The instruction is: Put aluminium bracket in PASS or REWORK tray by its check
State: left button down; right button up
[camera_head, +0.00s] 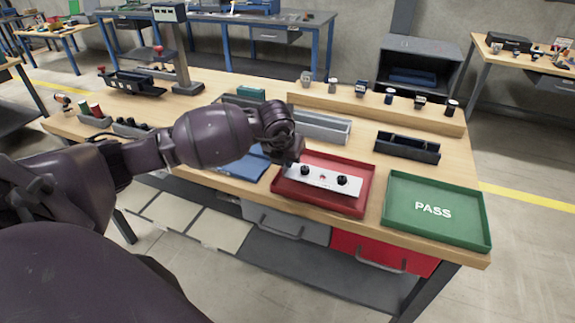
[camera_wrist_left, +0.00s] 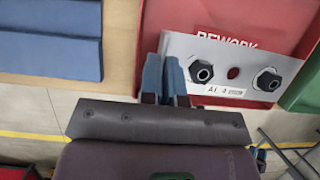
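The aluminium bracket (camera_head: 325,180) is a pale flat plate with two black hex nuts and a bare hole between them. The hole shows red, and small printed marks sit along the plate's edge in the left wrist view (camera_wrist_left: 232,70). The bracket is over the red REWORK tray (camera_head: 352,207), partly covering its lettering; I cannot tell whether it rests on the floor. My left gripper (camera_head: 292,160) has its fingers (camera_wrist_left: 168,78) close together on the bracket's left end. The green PASS tray (camera_head: 430,233) is empty, at the right. My right gripper is out of view.
A blue mat (camera_head: 243,165) lies left of the red tray. A grey tray (camera_head: 322,125) and a black divided bin (camera_head: 407,147) stand behind. A wooden shelf (camera_head: 370,105) carries several small parts. A test stand (camera_head: 180,60) is at the back left.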

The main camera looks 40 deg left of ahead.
pick_arm(q)
jog(key=shift+f, duration=1.05)
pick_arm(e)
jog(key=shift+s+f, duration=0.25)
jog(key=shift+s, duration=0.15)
pick_arm(q)
jog(key=shift+f, duration=0.25)
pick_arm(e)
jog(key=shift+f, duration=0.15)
pick_arm(q)
jog(key=shift+s+f+b, duration=0.1)
jog(key=shift+f+b, duration=0.25)
jog(key=shift+f, duration=0.05)
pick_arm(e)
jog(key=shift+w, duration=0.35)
